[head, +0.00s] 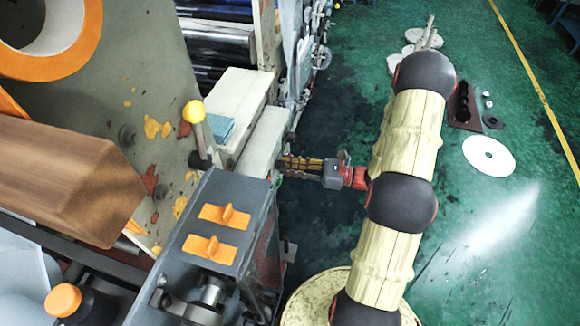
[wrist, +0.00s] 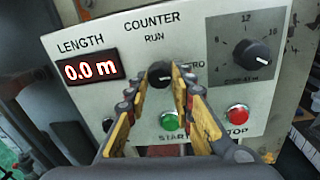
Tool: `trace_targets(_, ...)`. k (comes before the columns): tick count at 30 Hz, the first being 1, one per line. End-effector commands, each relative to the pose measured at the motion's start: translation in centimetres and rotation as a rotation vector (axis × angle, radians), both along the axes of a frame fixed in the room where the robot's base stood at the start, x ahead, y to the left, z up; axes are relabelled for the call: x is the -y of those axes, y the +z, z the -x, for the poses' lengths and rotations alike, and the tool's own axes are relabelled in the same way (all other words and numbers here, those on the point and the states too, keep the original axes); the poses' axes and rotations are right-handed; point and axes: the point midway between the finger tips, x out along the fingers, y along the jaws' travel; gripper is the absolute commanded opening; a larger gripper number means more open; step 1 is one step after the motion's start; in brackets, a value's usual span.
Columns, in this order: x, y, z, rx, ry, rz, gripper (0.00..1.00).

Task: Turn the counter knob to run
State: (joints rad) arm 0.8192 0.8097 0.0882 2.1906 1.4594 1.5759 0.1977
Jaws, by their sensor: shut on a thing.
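The counter knob (wrist: 159,74) is a small black knob on a pale control panel (wrist: 205,42), below the words COUNTER and RUN. A label ending in "RO" shows to its right, partly covered by a finger. My gripper (wrist: 158,78) has its two fingertips on either side of the knob and is shut on it. I cannot tell for sure which way the knob's pointer faces. The red display (wrist: 90,68) under LENGTH reads 0.0 m. In the head view my gripper (head: 282,164) reaches left to the machine's side; the knob is hidden there.
A green button (wrist: 170,121), a red button (wrist: 237,115) and a larger black dial (wrist: 250,53) sit close by on the panel. In the head view, orange handles (head: 213,249) stand on a grey box left of my arm.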

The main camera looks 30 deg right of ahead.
Motion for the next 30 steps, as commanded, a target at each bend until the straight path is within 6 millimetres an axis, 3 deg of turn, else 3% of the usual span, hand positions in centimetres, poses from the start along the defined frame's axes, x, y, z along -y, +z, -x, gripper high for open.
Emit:
trace_targets(11, 0.08, 0.0, -0.06, 0.135, 0.0, 0.137, 0.0)
trace_targets(30, 0.08, -0.01, -0.06, 0.56, 0.0, 0.565, 0.0)
